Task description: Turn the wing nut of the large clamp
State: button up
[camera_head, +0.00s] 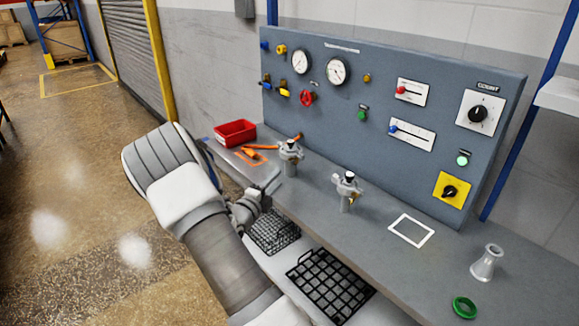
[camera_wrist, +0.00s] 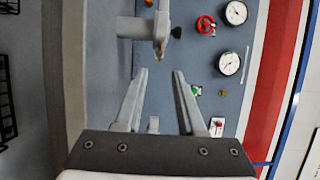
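Two grey metal clamps on short posts stand on the bench in the head view: one farther left (camera_head: 290,152) and one nearer the middle (camera_head: 348,187). I cannot tell from size which is the large one. My gripper (camera_head: 264,198) is low in front of the left clamp, apart from it; its fingers are small there. In the wrist view my gripper (camera_wrist: 160,76) is open and empty, its two fingers pointing up the picture. A clamp (camera_wrist: 150,28) lies just beyond the fingertips, partly cut off at the top. Its wing nut is not clearly distinguishable.
A blue-grey panel (camera_head: 420,75) with gauges and knobs stands behind the bench. A red bin (camera_head: 235,133) and orange tools (camera_head: 254,152) lie at the bench's left. Black wire baskets (camera_head: 330,284) sit lower in front. A metal cone (camera_head: 487,263) and green ring (camera_head: 464,307) are at right.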

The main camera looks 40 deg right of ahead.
aim_at(292, 162)
jog(key=x, duration=1)
jog(key=shift+b, duration=0.3)
grip_shut()
